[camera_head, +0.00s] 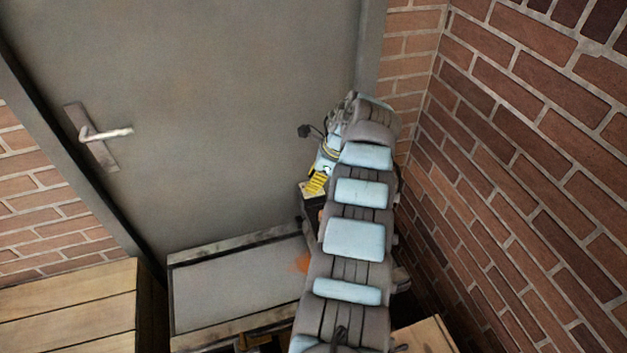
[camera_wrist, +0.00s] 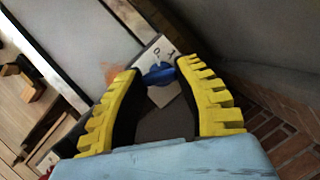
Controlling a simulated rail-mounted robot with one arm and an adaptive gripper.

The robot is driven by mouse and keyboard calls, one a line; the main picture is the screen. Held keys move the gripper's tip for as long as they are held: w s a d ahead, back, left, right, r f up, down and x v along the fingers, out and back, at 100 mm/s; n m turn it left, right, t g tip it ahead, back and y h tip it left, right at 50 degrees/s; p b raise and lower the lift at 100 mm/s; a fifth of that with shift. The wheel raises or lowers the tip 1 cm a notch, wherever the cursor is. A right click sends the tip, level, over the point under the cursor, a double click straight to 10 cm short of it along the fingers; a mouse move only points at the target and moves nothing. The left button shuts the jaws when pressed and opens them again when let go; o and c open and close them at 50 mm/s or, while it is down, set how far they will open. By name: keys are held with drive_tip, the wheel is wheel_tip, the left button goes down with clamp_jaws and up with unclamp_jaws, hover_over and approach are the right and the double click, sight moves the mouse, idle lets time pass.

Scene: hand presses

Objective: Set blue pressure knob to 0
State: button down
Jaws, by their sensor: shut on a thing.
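The blue pressure knob (camera_wrist: 158,74) shows in the wrist view between the tips of my gripper (camera_wrist: 157,73). The yellow-and-black fingers are shut on the knob from both sides. A white dial plate (camera_wrist: 163,50) with dark markings lies behind the knob; I cannot read the setting, and the fingers hide part of the plate. In the head view my gripper (camera_head: 318,183) shows only in part, beside a dark press part (camera_head: 312,199); my arm hides the knob there.
A grey-topped bench (camera_head: 240,288) stands left of my arm, with a wooden top (camera_head: 65,305) at the lower left. A grey door (camera_head: 220,120) with a handle (camera_head: 105,134) is behind. A brick wall (camera_head: 520,150) is close on the right.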

drive_tip(key=shift+f, duration=0.1)
drive_tip(key=c, duration=0.7)
unclamp_jaws()
drive_tip(key=v, duration=1.2)
drive_tip(key=shift+s, duration=0.1)
